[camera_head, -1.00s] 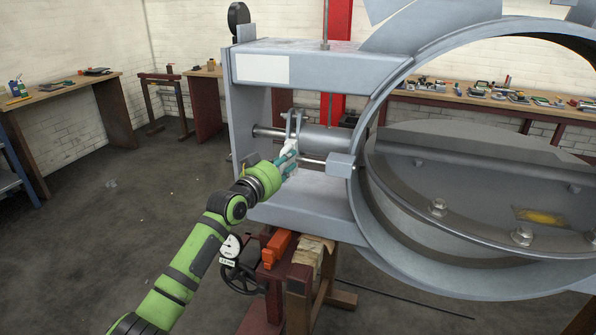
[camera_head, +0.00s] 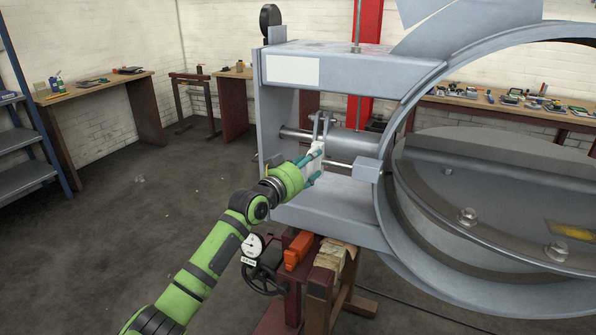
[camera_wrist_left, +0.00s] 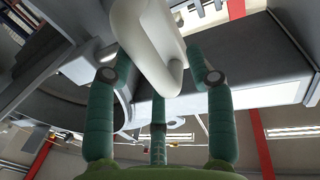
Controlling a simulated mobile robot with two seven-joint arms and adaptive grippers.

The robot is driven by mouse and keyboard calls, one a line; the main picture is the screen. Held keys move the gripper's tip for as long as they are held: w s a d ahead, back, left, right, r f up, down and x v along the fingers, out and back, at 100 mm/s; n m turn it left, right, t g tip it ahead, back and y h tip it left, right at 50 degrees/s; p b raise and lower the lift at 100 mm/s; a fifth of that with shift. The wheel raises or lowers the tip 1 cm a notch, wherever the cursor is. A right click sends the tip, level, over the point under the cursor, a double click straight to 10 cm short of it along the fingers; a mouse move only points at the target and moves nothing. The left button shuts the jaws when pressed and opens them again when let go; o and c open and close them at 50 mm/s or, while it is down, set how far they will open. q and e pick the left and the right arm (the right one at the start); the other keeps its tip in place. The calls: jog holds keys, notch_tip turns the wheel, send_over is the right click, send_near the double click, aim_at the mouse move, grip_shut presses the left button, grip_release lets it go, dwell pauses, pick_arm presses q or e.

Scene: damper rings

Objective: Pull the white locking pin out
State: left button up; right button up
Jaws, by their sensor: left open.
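The white locking pin (camera_head: 315,158) shows as a small pale piece by the bracket on the grey damper's side frame. In the left wrist view its thick white loop handle (camera_wrist_left: 150,45) fills the top centre. My left gripper (camera_head: 311,169) is at the handle, with its teal fingers apart. In the left wrist view the open fingers of the left gripper (camera_wrist_left: 160,80) stand on both sides of the handle, with a third finger below. I cannot tell whether any finger touches it. The pin's shaft is hidden. My right gripper is not in view.
The large round grey damper housing (camera_head: 400,215) stands right of the gripper, with a rod (camera_head: 338,163) close beside the fingers. A handwheel (camera_head: 262,279) and an orange block (camera_head: 298,252) sit below. Workbenches (camera_head: 110,88) line the walls. The floor at left is clear.

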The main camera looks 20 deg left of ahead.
pick_arm(q)
jog(key=v, duration=1.1)
jog(key=shift+s+a, duration=0.2)
jog(key=shift+s, duration=0.15)
jog(key=s+a+f+n+g+y, duration=0.1)
jog(key=a+f+n+g+y, duration=0.2)
jog(key=f, duration=2)
jog(key=s+f+g, duration=0.2)
jog(key=s+f, duration=0.2)
jog(key=f, duration=0.3)
jog(key=s+f+g+y, duration=0.15)
jog(key=s+f, duration=0.25)
jog(key=f, duration=0.4)
jog(key=s+f+g+h, duration=0.1)
jog(key=s+f+g, duration=0.1)
jog(key=s+f, duration=0.35)
jog(key=s+d+f+m+g, duration=0.1)
jog(key=s+d+f+g, duration=0.1)
jog(key=s+f, duration=0.7)
jog(key=s+d+f+m+g, duration=0.1)
jog(key=s+d+f+g, duration=0.1)
jog(key=s+f, duration=0.7)
jog(key=s+d+f+g, duration=0.2)
jog(key=s, duration=0.8)
jog(key=s+d+f+m+g, duration=0.1)
jog(key=s+d+f+g, duration=0.1)
jog(key=s, duration=0.9)
jog(key=shift+d+f, duration=0.45)
jog(key=shift+f, duration=0.1)
